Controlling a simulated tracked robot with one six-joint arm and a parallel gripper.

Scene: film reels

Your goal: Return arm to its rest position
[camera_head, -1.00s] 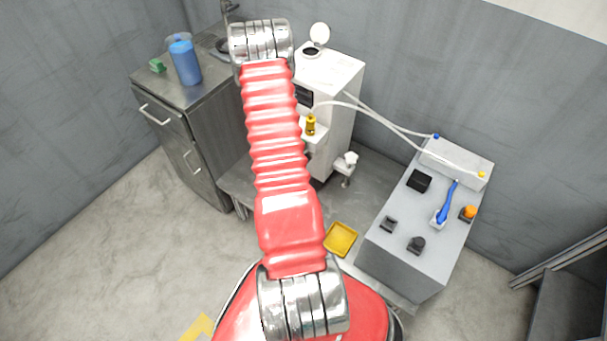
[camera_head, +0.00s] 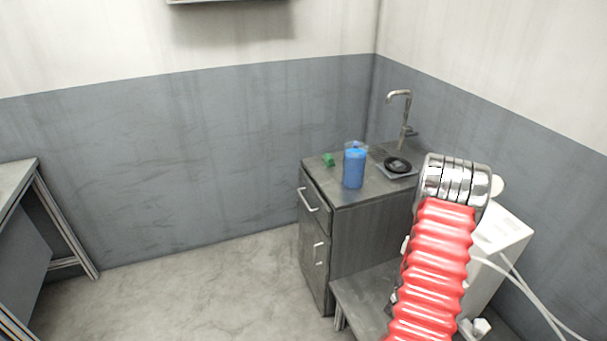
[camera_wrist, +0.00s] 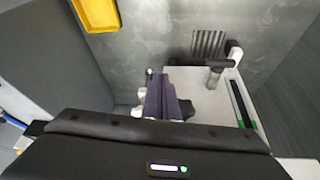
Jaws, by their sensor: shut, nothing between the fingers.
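My gripper (camera_wrist: 166,96) shows in the wrist view as dark fingers beyond the black wrist housing. The fingers are together with nothing seen between them. In the head view the gripper itself is not visible; only my red ribbed arm (camera_head: 434,262) and its chrome joint show, raised at the right. The arm stands in front of the white machine (camera_head: 508,235) and hides part of it.
A metal cabinet (camera_head: 376,230) carries a blue container (camera_head: 354,168), a small green item (camera_head: 328,159) and a sink with a tap (camera_head: 404,108). A table (camera_head: 22,180) stands at the left. Floor between is clear. A yellow tray (camera_wrist: 97,14) shows in the wrist view.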

